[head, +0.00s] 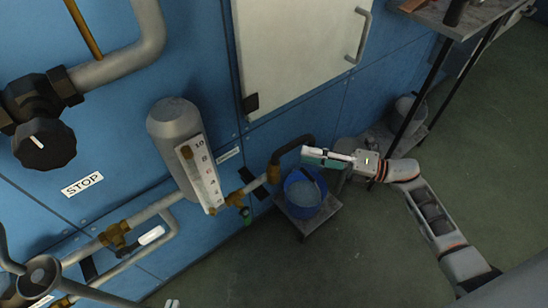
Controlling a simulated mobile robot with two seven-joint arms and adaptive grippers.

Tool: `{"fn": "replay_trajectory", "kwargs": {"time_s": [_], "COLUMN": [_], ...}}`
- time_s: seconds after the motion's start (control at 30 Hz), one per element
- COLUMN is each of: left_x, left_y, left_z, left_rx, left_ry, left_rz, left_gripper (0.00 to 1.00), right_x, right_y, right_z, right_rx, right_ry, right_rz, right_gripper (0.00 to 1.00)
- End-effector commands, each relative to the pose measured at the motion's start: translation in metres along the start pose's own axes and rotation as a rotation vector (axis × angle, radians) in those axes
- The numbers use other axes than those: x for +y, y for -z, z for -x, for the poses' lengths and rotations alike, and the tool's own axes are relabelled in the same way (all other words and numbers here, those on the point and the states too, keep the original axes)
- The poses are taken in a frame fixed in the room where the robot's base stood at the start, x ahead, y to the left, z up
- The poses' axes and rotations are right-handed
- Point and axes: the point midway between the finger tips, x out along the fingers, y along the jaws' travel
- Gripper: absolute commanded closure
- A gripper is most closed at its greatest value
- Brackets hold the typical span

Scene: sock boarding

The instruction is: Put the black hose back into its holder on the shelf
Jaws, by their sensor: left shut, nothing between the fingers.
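A dark, curved black hose (287,150) rises from the brass fitting at the end of the wall pipe and bends over to the right, above a blue bucket. My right gripper (307,154) reaches in from the right, beside the hose's upper bend; whether its fingers touch or grip the hose is too small to tell. Only the pale fingertips of my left gripper (172,303) show at the bottom edge, shut and empty, far from the hose. A shelf (425,12) stands at the top right; I cannot make out a hose holder on it.
The blue bucket (288,193) stands on a low grey stand (309,226) below the hose. A grey cylinder with a gauge (174,122), pipes and a black valve knob (44,144) project from the blue wall. A white cabinet (295,45) hangs above. The green floor at lower centre is clear.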

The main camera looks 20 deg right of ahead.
Motion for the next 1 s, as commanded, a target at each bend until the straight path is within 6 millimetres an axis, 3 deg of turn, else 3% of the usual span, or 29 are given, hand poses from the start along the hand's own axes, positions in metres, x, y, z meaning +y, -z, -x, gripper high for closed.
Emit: {"fn": "replay_trajectory", "kwargs": {"time_s": [0.6, 0.93, 1.0], "left_x": [0.0, 0.001, 0.001], "left_y": [0.0, 0.003, 0.003], "left_z": [0.0, 0.0, 0.0], "left_rx": [0.001, 0.006, 0.007], "left_ry": [0.0, -0.001, -0.002], "left_rz": [0.002, 0.005, 0.006], "left_gripper": [1.0, 1.0, 1.0], "right_x": [0.009, 0.01, 0.009], "right_y": [0.003, 0.003, 0.003], "right_z": [-0.07, -0.077, -0.077], "right_rx": [0.001, 0.001, 0.001], "right_ry": [-0.005, -0.002, -0.002], "right_rz": [0.002, 0.003, 0.003], "right_gripper": [0.64, 0.64, 0.83]}}
